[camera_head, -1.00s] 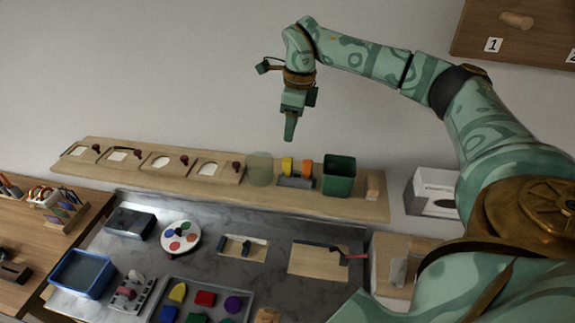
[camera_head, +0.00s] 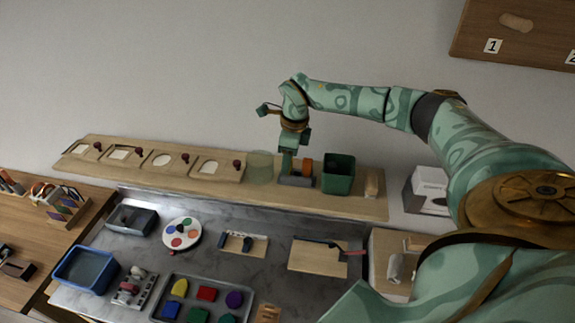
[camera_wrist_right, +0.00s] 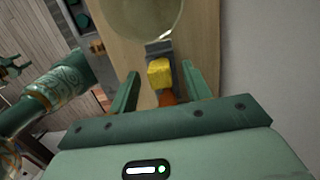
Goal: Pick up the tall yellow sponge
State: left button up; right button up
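The yellow sponge (camera_wrist_right: 159,73) stands upright in a grey holder (camera_head: 296,182) on the wooden shelf. In the head view my right gripper (camera_head: 286,173) comes down over its place and hides it. In the right wrist view the sponge lies between the two spread fingers of my right gripper (camera_wrist_right: 164,88), with gaps on both sides. An orange sponge (camera_head: 306,167) stands in the same holder, and it also shows in the wrist view (camera_wrist_right: 166,98). My left gripper (camera_wrist_right: 12,66) shows small at the wrist view's left edge, too small to judge its opening.
A green bin (camera_head: 338,175) stands just right of the holder, and a clear round container (camera_head: 260,167) just left. A tan block (camera_head: 372,183) is near the shelf's right end. Boards with knobs line the shelf's left. Below, the grey counter (camera_head: 215,265) bears trays and coloured blocks.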

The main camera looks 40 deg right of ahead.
jog(key=c, duration=0.9)
jog(key=shift+r, duration=0.15)
jog(key=shift+c, duration=0.2)
